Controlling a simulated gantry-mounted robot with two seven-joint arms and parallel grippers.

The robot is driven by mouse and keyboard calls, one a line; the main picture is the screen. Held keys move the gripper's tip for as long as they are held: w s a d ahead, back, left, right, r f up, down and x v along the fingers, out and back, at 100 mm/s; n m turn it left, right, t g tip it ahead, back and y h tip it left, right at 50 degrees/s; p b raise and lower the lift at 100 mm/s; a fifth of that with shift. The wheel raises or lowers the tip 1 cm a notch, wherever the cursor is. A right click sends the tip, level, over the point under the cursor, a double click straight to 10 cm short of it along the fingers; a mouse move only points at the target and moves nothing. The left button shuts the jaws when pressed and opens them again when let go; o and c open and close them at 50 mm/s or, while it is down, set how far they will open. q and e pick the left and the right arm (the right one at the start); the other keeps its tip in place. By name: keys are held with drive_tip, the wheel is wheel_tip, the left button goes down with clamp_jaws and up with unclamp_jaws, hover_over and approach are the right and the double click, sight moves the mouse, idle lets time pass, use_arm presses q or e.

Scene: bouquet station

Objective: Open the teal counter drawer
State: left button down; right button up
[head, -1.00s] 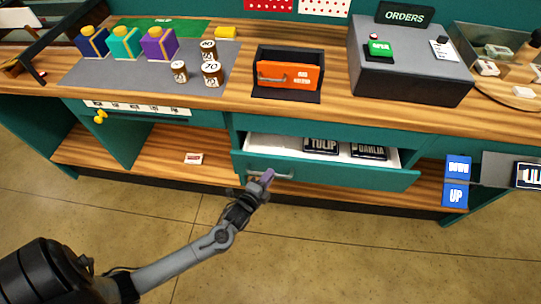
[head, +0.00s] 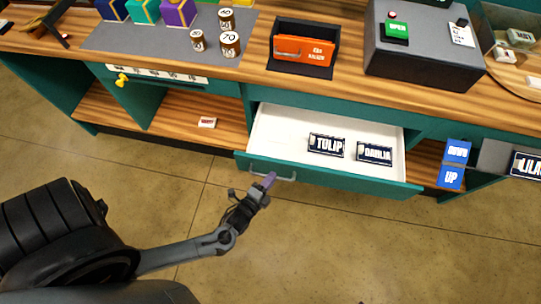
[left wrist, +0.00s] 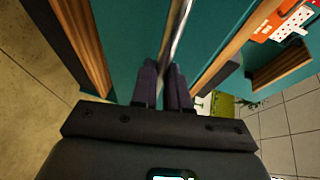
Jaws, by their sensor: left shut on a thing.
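The teal counter drawer (head: 330,180) stands pulled well out from the counter in the head view, with its white inside showing. A TULIP card (head: 326,146) and a DAHLIA card (head: 374,152) lie in it. My left gripper (head: 269,181) is at the metal handle (head: 286,178) on the left part of the drawer front. In the left wrist view, the two fingers (left wrist: 163,85) are closed around the bar handle (left wrist: 177,35). My right gripper is not in view.
Blue DOWN and UP signs (head: 453,165) are right of the drawer. The floor in front is clear.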

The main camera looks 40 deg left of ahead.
use_arm(q)
drive_tip(key=c, duration=1.1)
unclamp_jaws()
drive_tip(key=p+v, duration=0.1)
drive_tip(key=v, duration=0.9)
drive_tip(key=shift+s+r+p, duration=0.1)
drive_tip(key=shift+s+p, duration=0.2)
drive_tip(key=shift+s, duration=0.05)
